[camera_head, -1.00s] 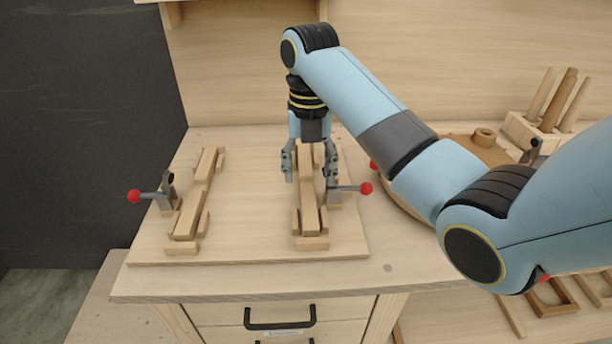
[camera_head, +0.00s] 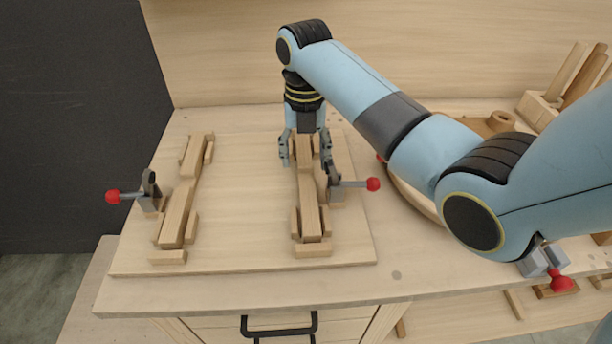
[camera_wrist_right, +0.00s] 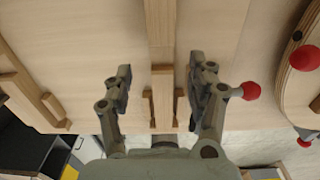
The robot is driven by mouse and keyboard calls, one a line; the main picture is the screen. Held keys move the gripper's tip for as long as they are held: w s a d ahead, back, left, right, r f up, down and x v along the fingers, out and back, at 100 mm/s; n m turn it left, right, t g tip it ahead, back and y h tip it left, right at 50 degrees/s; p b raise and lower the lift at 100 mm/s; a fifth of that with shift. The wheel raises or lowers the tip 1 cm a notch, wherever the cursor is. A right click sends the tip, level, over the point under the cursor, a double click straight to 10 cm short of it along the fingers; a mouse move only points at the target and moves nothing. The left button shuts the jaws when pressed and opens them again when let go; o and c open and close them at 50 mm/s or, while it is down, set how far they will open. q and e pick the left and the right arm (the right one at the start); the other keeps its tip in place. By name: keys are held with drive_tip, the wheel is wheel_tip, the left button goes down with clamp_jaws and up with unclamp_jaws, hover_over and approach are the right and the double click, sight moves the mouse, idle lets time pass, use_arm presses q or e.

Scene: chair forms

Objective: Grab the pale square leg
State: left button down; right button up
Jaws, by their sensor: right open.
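A pale square leg (camera_head: 309,200) lies lengthwise in the right-hand wooden holder on the flat board. My right gripper (camera_head: 305,160) points down over its far part, with one finger to each side. The gripper is open, and the head view shows no clear contact. In the right wrist view the leg (camera_wrist_right: 161,85) runs between the spread fingers (camera_wrist_right: 162,92), with a gap on both sides. The gripper and wrist hide part of the leg's far end in the head view. My left gripper is not in view.
A similar pale piece (camera_head: 178,212) lies in the left-hand holder. Red-knobbed clamps (camera_head: 112,196) stand beside both holders; the right one (camera_head: 373,184) is close to my right finger. Upright sticks (camera_head: 585,75) stand in a rack at the far right. The board between the holders is clear.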

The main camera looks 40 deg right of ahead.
sight(306, 179)
wheel_tip(306, 179, down, 5)
drive_tip(key=shift+s+f+p, duration=0.15)
drive_tip(key=shift+p, duration=0.2)
drive_tip(key=shift+c, duration=0.4)
clamp_jaws()
